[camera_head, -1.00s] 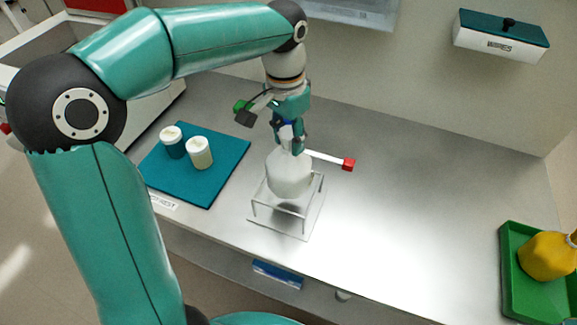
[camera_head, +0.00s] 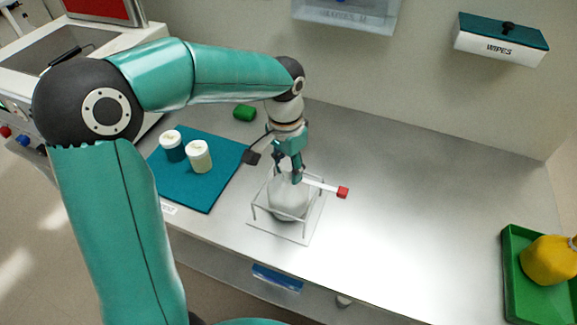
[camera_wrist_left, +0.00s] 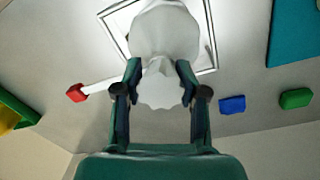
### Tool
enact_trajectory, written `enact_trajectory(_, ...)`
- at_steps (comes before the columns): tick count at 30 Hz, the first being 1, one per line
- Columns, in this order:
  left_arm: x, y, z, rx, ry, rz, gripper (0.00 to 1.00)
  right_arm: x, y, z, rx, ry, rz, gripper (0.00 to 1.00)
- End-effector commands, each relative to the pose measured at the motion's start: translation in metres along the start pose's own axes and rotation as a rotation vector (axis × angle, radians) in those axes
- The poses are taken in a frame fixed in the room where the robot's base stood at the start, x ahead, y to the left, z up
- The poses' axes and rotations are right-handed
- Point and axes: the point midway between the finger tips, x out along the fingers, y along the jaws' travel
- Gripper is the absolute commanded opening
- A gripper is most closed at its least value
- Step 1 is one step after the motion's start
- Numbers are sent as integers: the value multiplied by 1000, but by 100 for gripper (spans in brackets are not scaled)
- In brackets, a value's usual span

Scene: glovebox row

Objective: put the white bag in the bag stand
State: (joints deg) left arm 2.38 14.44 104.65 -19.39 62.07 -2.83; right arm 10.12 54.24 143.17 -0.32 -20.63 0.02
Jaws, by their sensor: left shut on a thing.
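The white bag (camera_head: 288,200) is upright, its rounded body low within the wire frame of the bag stand (camera_head: 299,236). I cannot tell whether its bottom touches the base. My left gripper (camera_head: 291,177) is above it, shut on its gathered neck. In the left wrist view the gripper (camera_wrist_left: 158,70) has a finger on each side of the neck, and the bag body (camera_wrist_left: 165,32) lies beyond them, inside the stand's square outline (camera_wrist_left: 211,38). A white bar with a red end (camera_head: 342,192) sticks out to the right beside the neck. My right gripper is not in view.
Two lidded jars (camera_head: 172,146) (camera_head: 198,157) stand on a teal mat (camera_head: 205,196) left of the stand. The bench between is clear.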

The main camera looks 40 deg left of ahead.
Motion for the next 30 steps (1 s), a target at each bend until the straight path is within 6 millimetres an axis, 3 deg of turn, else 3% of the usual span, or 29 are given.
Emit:
enact_trajectory(1,2,0,0,0,1,0,0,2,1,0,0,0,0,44)
enact_trajectory(2,2,0,0,0,0,0,43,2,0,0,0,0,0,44)
enact_trajectory(6,1,0,0,0,0,0,66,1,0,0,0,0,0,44)
enact_trajectory(20,-8,0,-1,1,3,0,66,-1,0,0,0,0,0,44)
enact_trajectory(30,-70,1,-1,2,5,-1,66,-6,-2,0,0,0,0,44)
